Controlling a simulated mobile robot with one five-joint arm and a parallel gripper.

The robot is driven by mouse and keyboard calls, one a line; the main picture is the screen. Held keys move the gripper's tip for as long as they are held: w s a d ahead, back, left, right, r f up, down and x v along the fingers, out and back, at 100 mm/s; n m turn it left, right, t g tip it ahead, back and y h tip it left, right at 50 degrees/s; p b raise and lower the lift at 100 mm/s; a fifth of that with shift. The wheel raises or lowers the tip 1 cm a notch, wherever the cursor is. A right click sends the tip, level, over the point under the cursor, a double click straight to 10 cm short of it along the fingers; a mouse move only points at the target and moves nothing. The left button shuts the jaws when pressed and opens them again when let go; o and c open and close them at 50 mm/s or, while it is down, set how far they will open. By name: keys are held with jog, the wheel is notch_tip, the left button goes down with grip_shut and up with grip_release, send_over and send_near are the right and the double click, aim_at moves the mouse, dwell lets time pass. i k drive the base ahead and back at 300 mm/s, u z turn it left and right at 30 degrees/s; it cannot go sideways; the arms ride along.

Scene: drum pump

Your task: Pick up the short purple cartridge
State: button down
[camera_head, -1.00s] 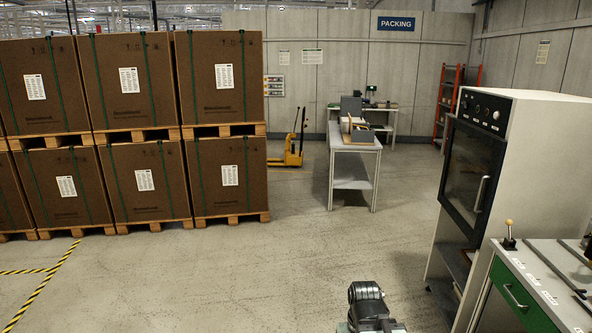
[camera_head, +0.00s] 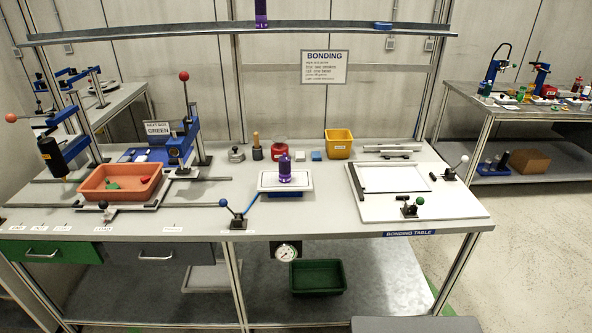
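A purple cartridge (camera_head: 285,168) stands upright on a white-topped, flat device (camera_head: 304,184) near the middle of the bonding table (camera_head: 330,222). A second purple cartridge (camera_head: 261,14) stands on the overhead shelf (camera_head: 200,33), its top cut off by the picture edge. My gripper is not in view.
An orange tray (camera_head: 148,190) and a blue lever press (camera_head: 183,143) stand at left. A yellow bin (camera_head: 339,142), a red pot (camera_head: 279,151) and small blocks stand behind the cartridge. A white clamp board (camera_head: 450,205) lies at right. Floor is open at right.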

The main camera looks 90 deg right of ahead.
aim_at(285, 176)
jog(key=z, duration=0.2)
jog(key=k, duration=1.05)
jog(key=z, duration=0.35)
jog(key=i, duration=0.5)
